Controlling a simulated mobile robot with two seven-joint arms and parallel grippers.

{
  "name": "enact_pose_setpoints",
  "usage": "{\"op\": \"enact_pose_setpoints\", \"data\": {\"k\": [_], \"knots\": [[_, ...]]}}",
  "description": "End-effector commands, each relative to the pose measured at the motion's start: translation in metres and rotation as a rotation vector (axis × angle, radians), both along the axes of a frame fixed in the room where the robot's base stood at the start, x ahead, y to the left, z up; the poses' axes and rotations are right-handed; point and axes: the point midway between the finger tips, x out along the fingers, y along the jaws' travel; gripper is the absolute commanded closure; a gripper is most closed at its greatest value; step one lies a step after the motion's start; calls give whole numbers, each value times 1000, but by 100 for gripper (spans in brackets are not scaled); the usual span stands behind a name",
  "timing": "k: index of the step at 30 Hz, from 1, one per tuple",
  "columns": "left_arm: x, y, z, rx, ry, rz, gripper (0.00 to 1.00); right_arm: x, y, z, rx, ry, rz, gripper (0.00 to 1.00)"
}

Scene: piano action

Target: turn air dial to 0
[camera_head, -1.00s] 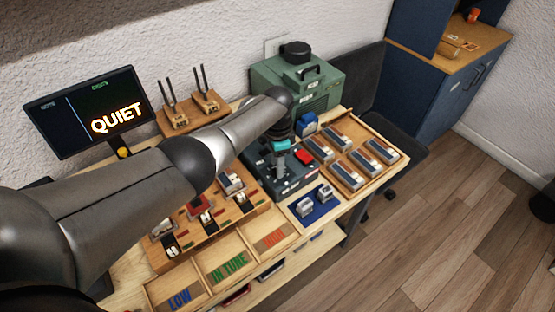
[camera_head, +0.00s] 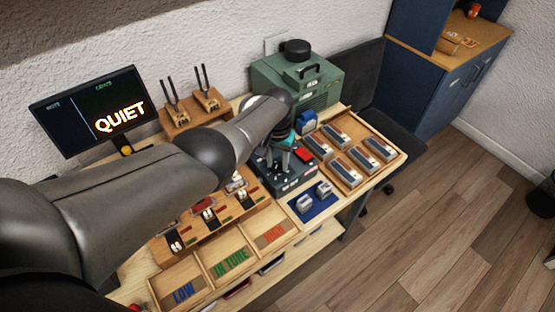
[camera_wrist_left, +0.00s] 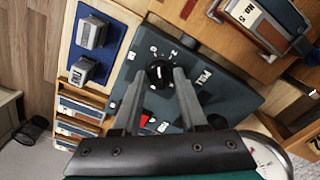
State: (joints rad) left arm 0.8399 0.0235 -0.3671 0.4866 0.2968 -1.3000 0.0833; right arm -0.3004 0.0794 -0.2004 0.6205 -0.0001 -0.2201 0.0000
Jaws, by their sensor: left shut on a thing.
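The air dial (camera_wrist_left: 158,74) is a round black knob with a pale mark on a dark grey panel (camera_wrist_left: 215,92) in the left wrist view. Small white marks surround it, too small to read surely. My left gripper (camera_wrist_left: 160,78) has its fingers on either side of the knob and is shut on it. In the head view my left gripper (camera_head: 279,160) points down at the dark control box (camera_head: 290,183), and the arm hides part of the box and the dial. My right gripper is not in view.
A red button (camera_head: 304,154) sits on the box. Beside it are a tray (camera_head: 397,160) of several blocks, a blue mat (camera_head: 302,209) with two metal pieces, and a green machine (camera_head: 322,85) behind. A screen (camera_head: 90,110) reads QUIET. Sorting bins (camera_head: 213,265) lie in front.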

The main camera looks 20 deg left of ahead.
Motion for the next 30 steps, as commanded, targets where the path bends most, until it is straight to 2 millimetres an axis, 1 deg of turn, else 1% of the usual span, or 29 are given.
{"op": "enact_pose_setpoints", "data": {"k": [3,10,17,28,29,30], "knots": [[-1,0,0,-1,3,74,100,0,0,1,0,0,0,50],[-1,0,0,0,3,170,100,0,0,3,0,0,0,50],[-1,0,0,0,2,207,100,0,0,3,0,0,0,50],[-1,0,0,0,2,210,100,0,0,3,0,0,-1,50],[-1,0,0,0,2,210,57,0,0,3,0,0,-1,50],[-1,0,0,0,2,210,52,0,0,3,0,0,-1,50]]}}
